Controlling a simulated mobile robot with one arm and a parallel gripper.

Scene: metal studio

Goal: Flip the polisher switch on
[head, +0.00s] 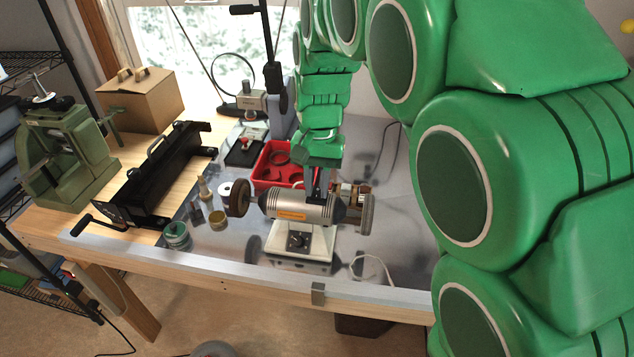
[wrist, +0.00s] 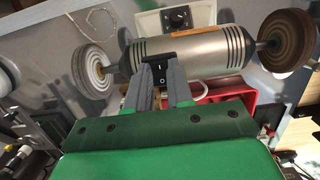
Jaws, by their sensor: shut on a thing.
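The polisher (head: 295,207) has a silver motor body with an orange label, a round wheel at each end and a white base with a black dial (head: 299,240). It stands on the grey table top. In the wrist view, the polisher's body (wrist: 205,58) lies across the top. A black switch (wrist: 160,70) with white marks is on its side, away from the head camera. My gripper (wrist: 161,88) has a grey finger on each side of the switch and is shut on it. In the head view, my gripper (head: 316,188) reaches down behind the body, which hides the fingertips and the switch.
A red tray (head: 262,175) stands just behind the polisher. Small jars, including a green one (head: 176,236), stand at the left. A black machine (head: 160,175), a cardboard box (head: 140,98) and a green press (head: 62,150) are farther left. A white cable lies at the front right.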

